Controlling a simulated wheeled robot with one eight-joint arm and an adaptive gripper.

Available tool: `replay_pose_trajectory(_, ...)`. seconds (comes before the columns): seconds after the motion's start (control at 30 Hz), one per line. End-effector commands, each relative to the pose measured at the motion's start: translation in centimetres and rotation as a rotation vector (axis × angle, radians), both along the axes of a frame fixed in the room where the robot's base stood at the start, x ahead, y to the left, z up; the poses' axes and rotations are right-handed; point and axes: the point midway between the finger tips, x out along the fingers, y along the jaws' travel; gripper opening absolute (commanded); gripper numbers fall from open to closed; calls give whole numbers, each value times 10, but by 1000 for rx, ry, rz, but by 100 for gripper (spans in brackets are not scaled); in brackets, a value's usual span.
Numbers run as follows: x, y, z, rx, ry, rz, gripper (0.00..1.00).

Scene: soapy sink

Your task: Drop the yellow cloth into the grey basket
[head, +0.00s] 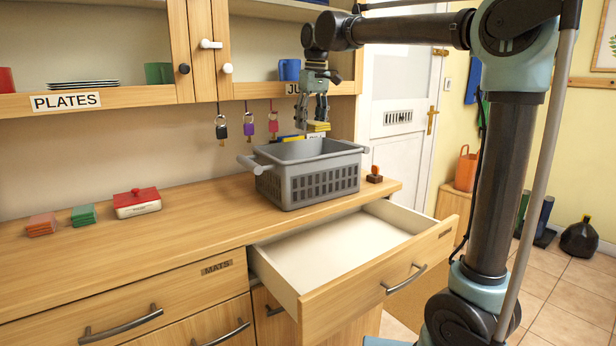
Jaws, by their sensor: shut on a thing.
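A grey basket (318,184) with slotted sides and a handle at each end stands upright on the wooden counter. My gripper (317,124) points down above the basket's opening. It is shut on the yellow cloth (319,127), a small folded yellow piece at its fingertips. The cloth hangs just above the basket's rim, apart from it as far as I can tell. The inside of the basket is mostly hidden by its front wall.
The drawer (345,250) below the basket stands open and empty. A red and white dish (136,203), green cloths (83,215) and reddish cloths (41,225) lie on the counter to the left. Keys (248,127) hang behind the basket. A small stamp-like object (374,175) stands at its right.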

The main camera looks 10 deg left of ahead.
Motion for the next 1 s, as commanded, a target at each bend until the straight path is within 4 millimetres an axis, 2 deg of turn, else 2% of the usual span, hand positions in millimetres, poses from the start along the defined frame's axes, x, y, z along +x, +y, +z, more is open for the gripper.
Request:
replay_pose_trajectory(0.6, 0, 0, -52, 0, 0, 0, 28)
replay_pose_trajectory(1.0, 0, 0, -59, 0, 0, 0, 28)
